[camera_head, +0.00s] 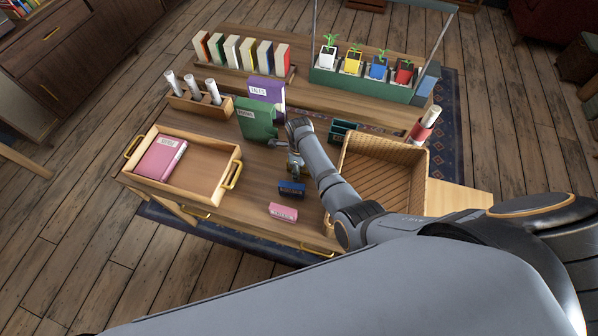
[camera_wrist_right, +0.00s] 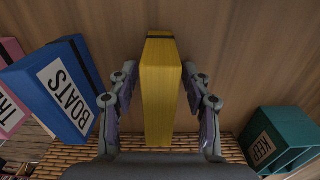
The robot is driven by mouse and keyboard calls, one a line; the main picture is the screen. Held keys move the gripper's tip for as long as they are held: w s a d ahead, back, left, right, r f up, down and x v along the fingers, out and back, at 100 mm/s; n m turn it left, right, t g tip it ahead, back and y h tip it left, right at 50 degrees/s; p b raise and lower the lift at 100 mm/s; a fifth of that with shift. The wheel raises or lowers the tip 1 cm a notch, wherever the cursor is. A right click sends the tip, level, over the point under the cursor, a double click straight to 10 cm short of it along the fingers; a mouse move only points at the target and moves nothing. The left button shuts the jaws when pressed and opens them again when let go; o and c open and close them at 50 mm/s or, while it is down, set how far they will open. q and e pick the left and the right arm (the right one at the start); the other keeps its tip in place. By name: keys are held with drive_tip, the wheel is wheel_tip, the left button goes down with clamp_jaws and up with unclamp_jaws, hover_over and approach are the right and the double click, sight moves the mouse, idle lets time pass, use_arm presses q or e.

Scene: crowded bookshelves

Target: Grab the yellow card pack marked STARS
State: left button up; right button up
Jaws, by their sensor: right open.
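The yellow card pack (camera_wrist_right: 160,90) stands out in the right wrist view, with a dark band near its top end. No STARS lettering is readable on it. My right gripper (camera_wrist_right: 160,103) is open, with one finger on each side of the pack and a small gap visible on both sides. My left gripper is not in view.
A blue BOATS pack (camera_wrist_right: 66,88) and a pink pack (camera_head: 283,211) lie close by. A dark green KEEP holder (camera_wrist_right: 280,139) is on the other side. The wicker basket (camera_head: 424,166), a green book (camera_head: 256,121) and a wooden tray (camera_head: 212,196) also surround the spot.

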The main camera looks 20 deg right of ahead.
drive_tip(key=shift+r, duration=0.15)
drive_tip(key=shift+c, duration=0.3)
clamp_jaws()
